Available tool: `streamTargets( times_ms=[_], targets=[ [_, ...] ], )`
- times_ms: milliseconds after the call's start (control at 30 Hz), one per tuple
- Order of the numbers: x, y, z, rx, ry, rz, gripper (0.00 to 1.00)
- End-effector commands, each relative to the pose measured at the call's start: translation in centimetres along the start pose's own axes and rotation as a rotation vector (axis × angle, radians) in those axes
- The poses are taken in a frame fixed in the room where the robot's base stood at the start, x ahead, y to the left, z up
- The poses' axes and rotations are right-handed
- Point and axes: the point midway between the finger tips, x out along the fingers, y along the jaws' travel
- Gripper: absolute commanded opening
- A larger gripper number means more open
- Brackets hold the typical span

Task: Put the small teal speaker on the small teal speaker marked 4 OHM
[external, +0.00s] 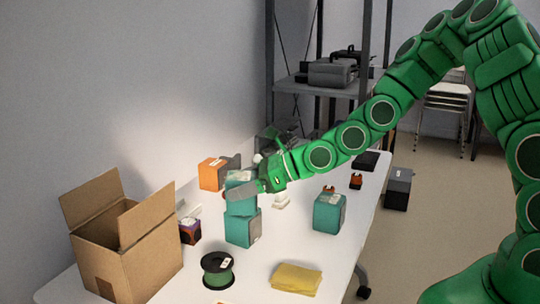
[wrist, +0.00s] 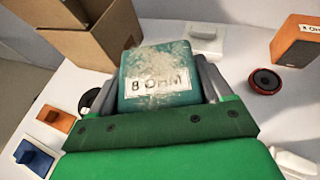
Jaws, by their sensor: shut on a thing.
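A small teal speaker (wrist: 160,97) with a worn, pale-flecked top and an 8 OHM label is between my gripper's grey fingers in the wrist view. My gripper (external: 244,190) is shut on it; the held teal speaker (external: 241,207) is partly covered by a finger in the external view. Directly below it stands another teal speaker (external: 242,230) on the table. The two look touching or nearly so; I cannot tell which. A third teal speaker (external: 329,213) stands apart to the right, with a pale label on top. I cannot read 4 OHM on either standing speaker.
An open cardboard box (external: 150,262) stands at the left on the white table (external: 255,280). A green wire spool (external: 218,270) and yellow cloth (external: 296,279) lie in front. An orange speaker (external: 211,174) stands behind, and a purple-black box (external: 190,231) to the left.

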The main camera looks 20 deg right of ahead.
Motion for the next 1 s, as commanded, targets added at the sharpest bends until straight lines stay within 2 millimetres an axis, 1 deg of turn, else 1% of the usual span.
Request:
streamTargets(
  times_ms=[67,100,233,567,767,1000],
  targets=[
    [0.1,0.0,-0.1,0.000,-0.001,0.000,0.24],
    [0.1,0.0,-0.2,0.000,0.000,0.000,0.81],
    [0.1,0.0,-0.2,0.000,0.000,0.000,1.00],
    [0.0,0.0,0.1,0.000,-0.001,0.000,1.00],
    [-1.4,-0.1,0.0,0.002,0.000,-0.001,1.00],
    [-3.9,-0.2,0.1,0.000,0.000,-0.003,1.00]
  ],
)
